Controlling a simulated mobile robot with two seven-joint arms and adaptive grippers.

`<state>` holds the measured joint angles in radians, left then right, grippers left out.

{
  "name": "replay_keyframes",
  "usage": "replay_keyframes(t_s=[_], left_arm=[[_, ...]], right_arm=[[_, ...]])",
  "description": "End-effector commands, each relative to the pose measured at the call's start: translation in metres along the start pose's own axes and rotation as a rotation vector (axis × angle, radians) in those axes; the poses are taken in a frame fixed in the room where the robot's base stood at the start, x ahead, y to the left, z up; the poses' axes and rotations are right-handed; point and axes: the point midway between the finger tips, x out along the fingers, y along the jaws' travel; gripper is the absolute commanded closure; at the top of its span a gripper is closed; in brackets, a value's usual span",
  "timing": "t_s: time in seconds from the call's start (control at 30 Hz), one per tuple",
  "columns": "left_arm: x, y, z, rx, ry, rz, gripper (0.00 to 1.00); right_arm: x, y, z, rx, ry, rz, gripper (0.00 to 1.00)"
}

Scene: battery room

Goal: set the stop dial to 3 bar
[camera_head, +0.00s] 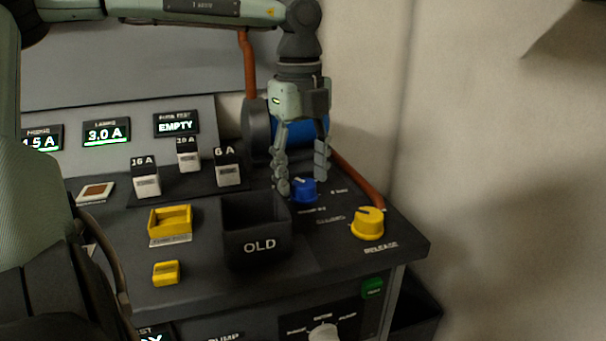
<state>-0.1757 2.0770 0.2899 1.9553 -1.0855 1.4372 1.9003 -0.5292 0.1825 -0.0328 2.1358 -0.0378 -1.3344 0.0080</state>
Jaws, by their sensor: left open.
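A blue dial (303,190) with a small pale mark on top sits on the dark panel, right of the black OLD bin. Small lettering stands around it, too small to read surely; I take it to be the stop dial. My left gripper (302,178) points down over it, open, one finger on each side of the dial. I cannot tell whether the fingers touch it. The gripper partly hides the dial's back. My right gripper is not in view.
A yellow RELEASE knob (368,223) stands to the right, near an orange pipe (362,182). The OLD bin (256,243) is close on the left. A blue cylinder (300,131) lies behind the gripper. Fuse-like blocks (228,168) and yellow pieces (170,222) stand further left.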

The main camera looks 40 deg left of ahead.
Motion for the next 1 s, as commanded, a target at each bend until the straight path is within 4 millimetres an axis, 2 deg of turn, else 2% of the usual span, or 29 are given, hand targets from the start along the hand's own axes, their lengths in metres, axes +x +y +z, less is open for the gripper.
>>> replay_keyframes(t_s=[0.33,0.73,1.0], left_arm=[[0.0064,0.0001,0.0,0.001,0.0,0.0,0.44],[0.0061,0.0001,0.0,0.0,0.0,0.0,0.93],[0.0063,-0.0001,0.0001,0.024,-0.001,-0.001,0.94]], right_arm=[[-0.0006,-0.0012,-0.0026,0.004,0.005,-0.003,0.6],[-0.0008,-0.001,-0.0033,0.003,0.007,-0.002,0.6],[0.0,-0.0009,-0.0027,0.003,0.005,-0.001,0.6]])
